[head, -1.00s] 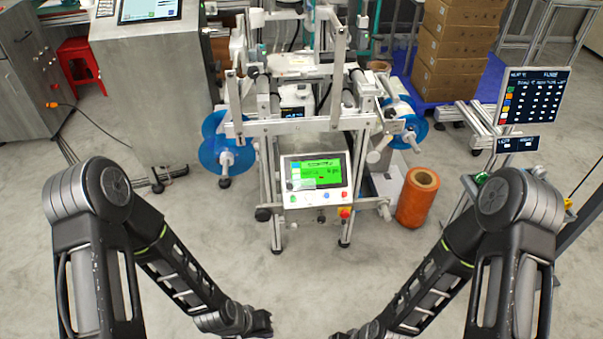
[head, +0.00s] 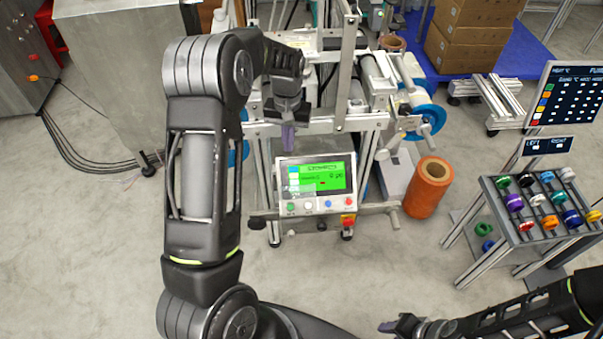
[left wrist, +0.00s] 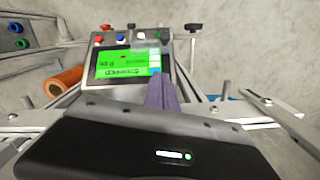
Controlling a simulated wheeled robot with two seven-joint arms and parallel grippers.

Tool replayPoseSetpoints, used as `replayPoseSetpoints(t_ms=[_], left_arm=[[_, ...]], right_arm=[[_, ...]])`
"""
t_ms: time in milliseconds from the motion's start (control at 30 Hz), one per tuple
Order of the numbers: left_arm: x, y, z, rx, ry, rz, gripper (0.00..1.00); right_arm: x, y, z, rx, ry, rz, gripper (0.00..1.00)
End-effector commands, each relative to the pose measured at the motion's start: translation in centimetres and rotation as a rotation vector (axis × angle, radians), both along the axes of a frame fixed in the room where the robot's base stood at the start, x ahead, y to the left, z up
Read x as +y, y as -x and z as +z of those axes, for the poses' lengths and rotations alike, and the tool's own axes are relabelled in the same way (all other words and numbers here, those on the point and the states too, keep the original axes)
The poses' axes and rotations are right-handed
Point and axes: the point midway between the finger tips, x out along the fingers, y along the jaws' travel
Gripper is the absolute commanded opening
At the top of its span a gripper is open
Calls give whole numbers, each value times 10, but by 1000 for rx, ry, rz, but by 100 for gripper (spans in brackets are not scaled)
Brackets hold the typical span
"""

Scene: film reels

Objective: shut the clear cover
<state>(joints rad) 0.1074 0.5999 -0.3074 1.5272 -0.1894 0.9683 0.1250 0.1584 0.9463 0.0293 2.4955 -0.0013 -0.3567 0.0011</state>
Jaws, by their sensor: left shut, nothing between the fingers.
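I cannot clearly make out the clear cover; a pale upright bar (head: 347,75) rises from the machine frame and may belong to it. The machine (head: 330,124) stands in the middle, with a green-lit control panel (head: 318,184) at its front. My left gripper (head: 288,138) points down over the machine's front, just above and behind the panel, its purple fingers shut and empty. In the left wrist view its fingers (left wrist: 165,92) show in front of the panel (left wrist: 125,60). My right gripper (head: 388,327) is low at the bottom edge; its jaws are unclear.
An orange roll (head: 428,188) stands on the floor right of the machine. A blue reel (head: 432,119) sits at its right side. A rack of coloured spools (head: 540,205) and a sign screen (head: 570,95) are at the right. Stacked cartons (head: 470,45) are behind. The floor in front is clear.

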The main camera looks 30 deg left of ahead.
Motion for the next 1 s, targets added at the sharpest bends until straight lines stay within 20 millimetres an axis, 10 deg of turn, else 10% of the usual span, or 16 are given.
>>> replayPoseSetpoints(t_ms=[567,1000], left_arm=[[-2,3,-13,11,4,3,0],[-4,8,-92,13,5,3,0]], right_arm=[[0,0,2,0,0,0,36],[0,0,11,0,0,0,36]])
